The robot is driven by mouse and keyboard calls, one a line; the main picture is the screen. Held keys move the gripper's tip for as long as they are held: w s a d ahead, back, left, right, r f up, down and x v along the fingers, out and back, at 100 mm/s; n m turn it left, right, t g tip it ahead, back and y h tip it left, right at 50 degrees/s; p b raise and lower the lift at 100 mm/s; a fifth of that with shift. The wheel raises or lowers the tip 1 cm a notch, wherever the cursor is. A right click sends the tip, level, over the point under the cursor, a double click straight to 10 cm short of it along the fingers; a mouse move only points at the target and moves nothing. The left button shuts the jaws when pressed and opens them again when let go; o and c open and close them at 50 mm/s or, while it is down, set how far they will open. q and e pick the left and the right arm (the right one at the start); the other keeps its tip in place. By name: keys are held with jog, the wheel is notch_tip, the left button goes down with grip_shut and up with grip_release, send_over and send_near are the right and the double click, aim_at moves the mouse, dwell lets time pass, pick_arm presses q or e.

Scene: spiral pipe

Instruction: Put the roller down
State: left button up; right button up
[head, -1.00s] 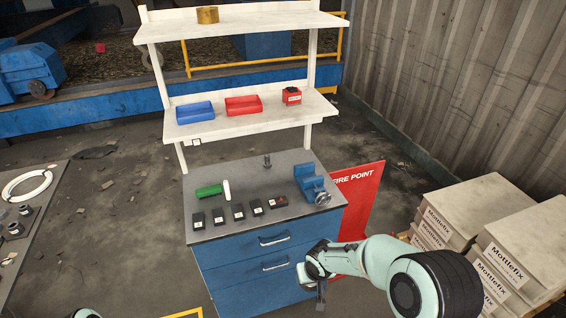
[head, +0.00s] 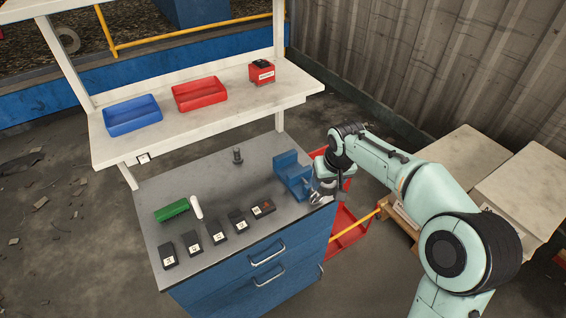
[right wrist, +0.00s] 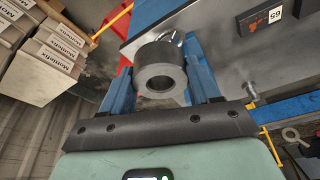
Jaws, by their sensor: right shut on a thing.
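My right gripper (right wrist: 162,85) is shut on the roller (right wrist: 158,72), a short dark grey cylinder with a round hole, in the right wrist view. The roller sits between the two blue fingers, with its holed end towards the camera. In the head view, my right gripper (head: 328,190) is at the right edge of the grey workbench (head: 236,184), beside and partly in front of the blue vice (head: 291,172). The roller cannot be made out clearly there. My left gripper is not in view.
Several black labelled blocks (head: 192,243), a green cylinder (head: 172,210), a white cylinder (head: 196,207) and a small upright post (head: 238,155) stand on the bench. The shelf above holds a blue bin (head: 133,114), a red bin (head: 200,94) and a red box (head: 262,72). Bench middle is clear.

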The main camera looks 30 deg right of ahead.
jog(key=w+p, duration=0.4)
jog(key=w, duration=0.6)
jog(key=p, duration=0.4)
send_near(293, 154)
jog(key=a, duration=0.1)
jog(key=f, duration=0.2)
jog(key=s+f, duration=0.1)
jog(key=f, duration=0.1)
jog(key=shift+a+f+b, duration=0.15)
jog(key=shift+f+b, duration=0.15)
jog(key=shift+b, duration=0.1)
jog(key=shift+s+r, duration=0.15)
jog(key=shift+r, duration=0.05)
jog(key=shift+f, duration=0.45)
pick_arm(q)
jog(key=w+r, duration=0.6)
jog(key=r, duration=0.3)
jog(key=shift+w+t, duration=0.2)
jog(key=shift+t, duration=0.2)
pick_arm(e)
jog(key=shift+f, duration=0.2)
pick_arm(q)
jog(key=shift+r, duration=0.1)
pick_arm(e)
jog(key=o, duration=1.2)
jog(key=shift+r, duration=0.1)
